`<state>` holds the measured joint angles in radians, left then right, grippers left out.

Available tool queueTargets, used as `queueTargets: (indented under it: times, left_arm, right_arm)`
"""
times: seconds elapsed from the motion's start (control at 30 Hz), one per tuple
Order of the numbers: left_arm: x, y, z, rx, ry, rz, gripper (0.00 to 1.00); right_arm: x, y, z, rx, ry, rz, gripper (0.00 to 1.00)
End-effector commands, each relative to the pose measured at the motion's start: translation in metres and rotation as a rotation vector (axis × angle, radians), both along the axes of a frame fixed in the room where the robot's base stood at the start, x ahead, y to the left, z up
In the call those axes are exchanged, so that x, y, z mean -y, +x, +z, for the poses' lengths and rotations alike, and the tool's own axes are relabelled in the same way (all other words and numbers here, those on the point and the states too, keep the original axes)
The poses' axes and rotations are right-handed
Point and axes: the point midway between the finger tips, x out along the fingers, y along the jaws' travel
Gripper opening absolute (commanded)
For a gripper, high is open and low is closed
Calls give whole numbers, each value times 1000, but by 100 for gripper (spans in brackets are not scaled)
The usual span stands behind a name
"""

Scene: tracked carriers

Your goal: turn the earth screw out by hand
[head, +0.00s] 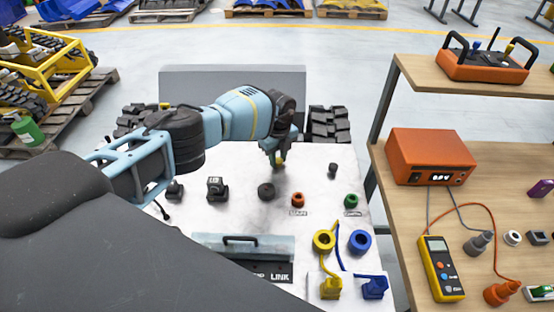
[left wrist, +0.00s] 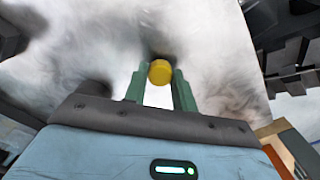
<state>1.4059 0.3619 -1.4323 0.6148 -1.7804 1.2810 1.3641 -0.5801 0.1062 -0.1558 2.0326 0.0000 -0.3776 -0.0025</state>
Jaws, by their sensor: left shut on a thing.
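The earth screw shows as a small yellow round knob (head: 280,162) on the white top plate of the carrier. My left gripper (head: 277,158) reaches down to it from above. In the left wrist view the yellow knob (left wrist: 160,72) sits between the tips of the two green fingers (left wrist: 158,84), and they are shut on it. The gripper hides part of the knob in the head view. I cannot tell whether its thread is in the plate. My right gripper is in neither view.
A wooden bench with an orange meter box (head: 430,156) stands right.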

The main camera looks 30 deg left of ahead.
Motion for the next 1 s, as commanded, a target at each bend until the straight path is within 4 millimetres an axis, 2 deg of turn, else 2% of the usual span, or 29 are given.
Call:
queueTargets:
  times: [0.23, 0.33, 0.8, 1.0]
  left_arm:
    - [0, 0, -1, -1, 0, 3, 10]
    - [0, 0, 0, 0, -1, 58, 10]
    - [1, 0, 0, 1, 0, 730, 10]
    - [0, 0, -1, -2, 0, 852, 10]
  right_arm:
    - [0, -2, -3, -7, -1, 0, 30]
    - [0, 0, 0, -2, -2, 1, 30]
    - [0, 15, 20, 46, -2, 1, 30]
    - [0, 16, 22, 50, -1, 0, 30]
